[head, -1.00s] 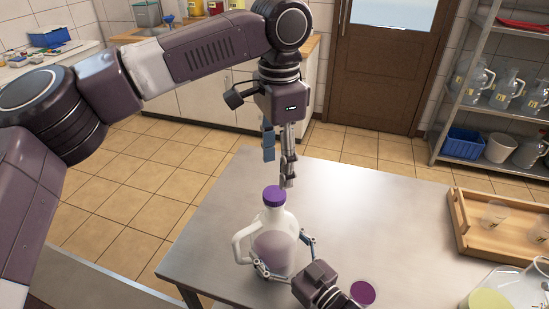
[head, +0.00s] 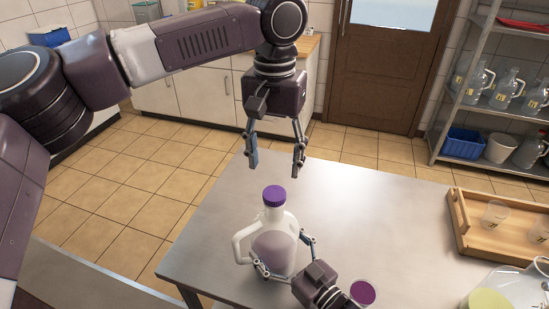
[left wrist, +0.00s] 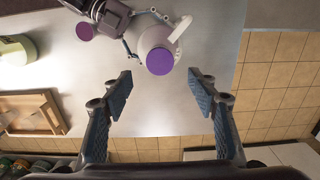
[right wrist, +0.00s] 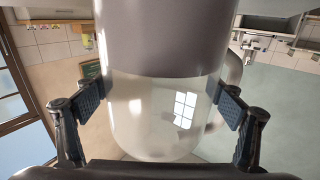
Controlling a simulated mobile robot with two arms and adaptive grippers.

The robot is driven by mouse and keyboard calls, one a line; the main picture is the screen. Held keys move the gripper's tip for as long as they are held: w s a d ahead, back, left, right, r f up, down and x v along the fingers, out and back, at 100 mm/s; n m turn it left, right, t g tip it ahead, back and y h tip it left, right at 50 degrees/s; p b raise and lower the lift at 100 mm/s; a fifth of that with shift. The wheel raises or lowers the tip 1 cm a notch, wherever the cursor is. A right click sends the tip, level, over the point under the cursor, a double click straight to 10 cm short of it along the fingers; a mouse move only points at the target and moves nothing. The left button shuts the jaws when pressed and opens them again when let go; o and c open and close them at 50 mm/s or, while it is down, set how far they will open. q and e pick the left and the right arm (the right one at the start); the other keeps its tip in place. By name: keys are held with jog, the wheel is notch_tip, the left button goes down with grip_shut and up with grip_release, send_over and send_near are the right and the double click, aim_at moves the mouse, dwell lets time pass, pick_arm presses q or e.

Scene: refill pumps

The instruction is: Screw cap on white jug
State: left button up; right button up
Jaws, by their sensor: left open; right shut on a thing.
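The white jug (head: 274,248) stands upright on the steel table, with its handle to the left in the head view. A purple cap (head: 274,196) sits on its neck; it also shows from above in the left wrist view (left wrist: 159,61). I cannot tell how tight the cap is. My right gripper (head: 283,262) is shut around the jug's body. The jug fills the right wrist view (right wrist: 165,115) between the fingers. My left gripper (head: 277,168) is open and empty, above and behind the cap, with its fingers pointing down and apart from it.
Another purple cap or lid (head: 362,292) lies at the table's front, right of my right gripper. A wooden tray (head: 462,222) with clear cups is at the right. A glass vessel (head: 520,290) stands at the right front. The table's middle is clear.

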aim_at(275, 192)
pick_arm(q)
notch_tip(275, 192, down, 8)
jog(key=shift+f, duration=0.1)
dwell(0.4)
jog(key=c, duration=1.2)
jog(key=m, duration=0.3)
jog(key=shift+m, duration=0.4)
jog(key=shift+c, duration=0.3)
jog(key=m, duration=0.4)
jog(key=shift+m, duration=0.4)
jog(key=o, duration=1.4)
